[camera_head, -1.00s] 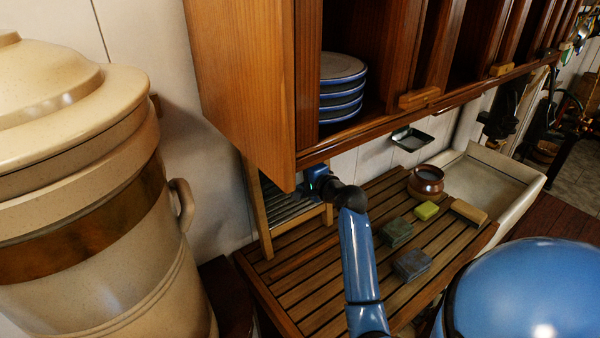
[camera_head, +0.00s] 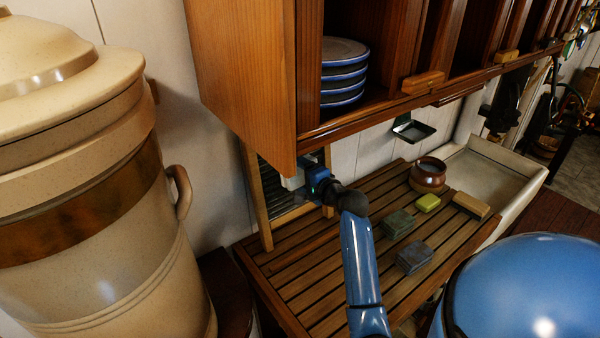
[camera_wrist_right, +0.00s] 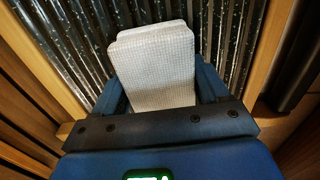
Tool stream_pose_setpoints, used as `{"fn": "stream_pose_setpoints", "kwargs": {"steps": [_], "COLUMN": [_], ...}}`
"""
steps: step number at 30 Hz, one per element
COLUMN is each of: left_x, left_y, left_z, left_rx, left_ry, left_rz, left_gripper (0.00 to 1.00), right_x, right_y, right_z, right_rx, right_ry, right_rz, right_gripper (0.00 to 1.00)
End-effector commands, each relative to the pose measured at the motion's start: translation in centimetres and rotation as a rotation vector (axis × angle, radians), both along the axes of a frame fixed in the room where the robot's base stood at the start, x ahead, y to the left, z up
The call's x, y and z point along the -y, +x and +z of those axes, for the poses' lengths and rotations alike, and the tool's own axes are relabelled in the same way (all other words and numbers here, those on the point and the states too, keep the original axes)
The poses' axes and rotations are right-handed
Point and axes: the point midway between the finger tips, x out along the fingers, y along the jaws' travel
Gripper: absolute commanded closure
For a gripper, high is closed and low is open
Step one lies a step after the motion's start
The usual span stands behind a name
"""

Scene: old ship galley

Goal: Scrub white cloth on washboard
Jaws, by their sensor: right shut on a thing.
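The washboard (camera_head: 263,230) leans upright at the back left of the slatted drainboard (camera_head: 292,290), partly hidden by the cabinet. Its ribbed metal face and wooden frame fill the right wrist view (camera_wrist_right: 275,58). My right gripper (camera_head: 305,184) is in front of the ribs. In the right wrist view the gripper (camera_wrist_right: 160,85) is shut on the white cloth (camera_wrist_right: 155,62), a folded, woven pad between its fingers. The cloth lies before the ribs; I cannot tell whether it touches them. A bit of the cloth (camera_head: 291,181) shows in the head view. My left gripper is out of view.
The wooden cabinet (camera_head: 245,95) with stacked plates (camera_head: 344,75) overhangs the washboard. A big stoneware crock (camera_head: 90,230) stands left. Grey-green blocks (camera_head: 398,223), a yellow-green block (camera_head: 427,203), a brush (camera_head: 471,205) and a brown pot (camera_head: 428,176) occupy the drainboard's right part, beside a sink (camera_head: 495,170).

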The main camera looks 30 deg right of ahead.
Motion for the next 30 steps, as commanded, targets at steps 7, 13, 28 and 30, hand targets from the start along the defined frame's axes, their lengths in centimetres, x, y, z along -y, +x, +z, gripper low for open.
{"fn": "stream_pose_setpoints", "kwargs": {"steps": [7, 13, 28, 30], "left_x": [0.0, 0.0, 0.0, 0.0], "left_y": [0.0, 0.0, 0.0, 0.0], "left_z": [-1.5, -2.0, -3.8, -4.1], "left_rx": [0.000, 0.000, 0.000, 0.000], "left_ry": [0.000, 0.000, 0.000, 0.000], "left_rz": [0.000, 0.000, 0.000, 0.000], "left_gripper": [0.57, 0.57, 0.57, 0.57], "right_x": [0.0, 0.1, 0.1, 0.1], "right_y": [-0.2, -0.4, -0.8, -0.8], "right_z": [-2.2, -3.2, -6.1, -6.5], "right_rx": [0.000, 0.000, -0.001, -0.001], "right_ry": [0.000, 0.000, 0.000, 0.000], "right_rz": [-0.001, -0.001, 0.000, 0.000], "right_gripper": [0.94, 0.94, 0.94, 0.94]}}
